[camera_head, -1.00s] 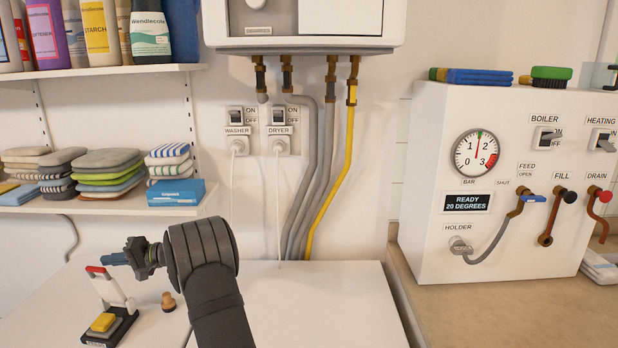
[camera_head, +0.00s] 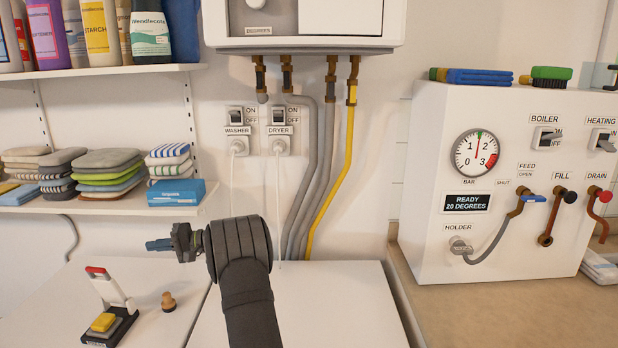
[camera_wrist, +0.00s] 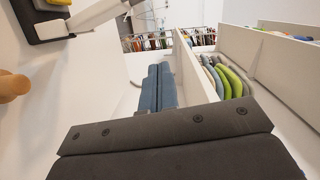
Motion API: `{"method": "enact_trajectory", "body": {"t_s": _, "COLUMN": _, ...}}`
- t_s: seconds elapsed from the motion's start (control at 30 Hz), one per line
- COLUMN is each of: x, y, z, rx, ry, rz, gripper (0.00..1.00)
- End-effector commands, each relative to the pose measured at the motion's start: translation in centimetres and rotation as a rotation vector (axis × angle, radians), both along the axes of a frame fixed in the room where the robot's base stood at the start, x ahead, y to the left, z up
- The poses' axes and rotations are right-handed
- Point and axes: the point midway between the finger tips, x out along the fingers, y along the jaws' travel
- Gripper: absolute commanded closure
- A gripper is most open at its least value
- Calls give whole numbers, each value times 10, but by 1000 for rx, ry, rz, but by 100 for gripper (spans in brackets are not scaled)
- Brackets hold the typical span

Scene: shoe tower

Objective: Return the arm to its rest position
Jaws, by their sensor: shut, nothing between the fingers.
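My gripper (camera_head: 158,245) points left above the white worktop, with its dark arm rising from the bottom of the head view. Its blue fingers are together with nothing between them. In the wrist view the closed fingers (camera_wrist: 158,88) stretch out from the dark gripper body. The gripper is above and to the right of a stand with a red-tipped lever (camera_head: 104,285), not touching it. No object is held.
A yellow block (camera_head: 103,322) sits on the stand's black base, with a wooden knob (camera_head: 168,301) beside it. Shelves with folded cloths (camera_head: 107,172) and bottles stand behind left. A white boiler panel (camera_head: 430,200) stands right. The front worktop (camera_head: 330,305) is clear.

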Motion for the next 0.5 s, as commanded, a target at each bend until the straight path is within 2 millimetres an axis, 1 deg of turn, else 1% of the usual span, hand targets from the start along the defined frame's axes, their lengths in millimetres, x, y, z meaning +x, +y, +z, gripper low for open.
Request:
{"method": "enact_trajectory", "body": {"t_s": 0.03, "x": 0, "y": -6, "z": 2, "rx": -19, "ry": -13, "rz": -2, "gripper": 100}}
{"method": "enact_trajectory", "body": {"t_s": 0.17, "x": -1, "y": -15, "z": 1, "rx": -111, "ry": -68, "rz": -7, "gripper": 100}}
{"method": "enact_trajectory", "body": {"t_s": 0.5, "x": 2, "y": -49, "z": -1, "rx": -343, "ry": -214, "rz": -29, "gripper": 100}}
